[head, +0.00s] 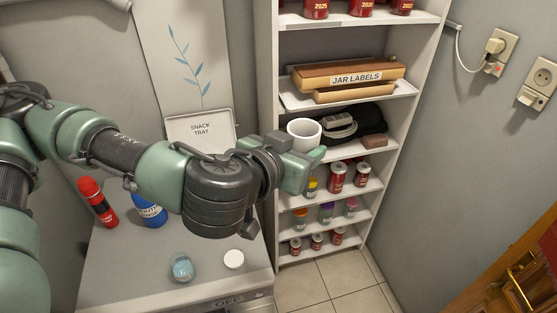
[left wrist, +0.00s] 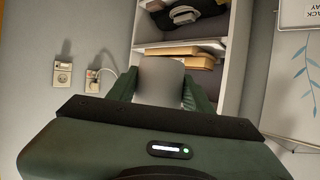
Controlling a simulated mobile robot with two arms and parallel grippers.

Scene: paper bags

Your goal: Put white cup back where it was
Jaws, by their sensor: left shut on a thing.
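A white cup (head: 304,134) is held upright in my left gripper (head: 312,160), in front of a white shelf unit (head: 430,60). In the left wrist view the cup (left wrist: 160,82) sits between the two green fingers of my left gripper (left wrist: 158,92), which are shut on it. The gripper hides the cup's lower part in the head view. Behind the cup is a shelf level with a black cloth item and a grey device (head: 338,122). Whether the cup touches the shelf cannot be told. My right gripper is in neither view.
A box marked JAR LABELS (head: 352,76) lies on the shelf above. Several jars (head: 336,178) stand on lower shelves. The counter (head: 120,275) at left bears a red bottle (head: 98,201), a blue can (head: 150,211), a glass jar (head: 182,267) and a white lid (head: 234,259).

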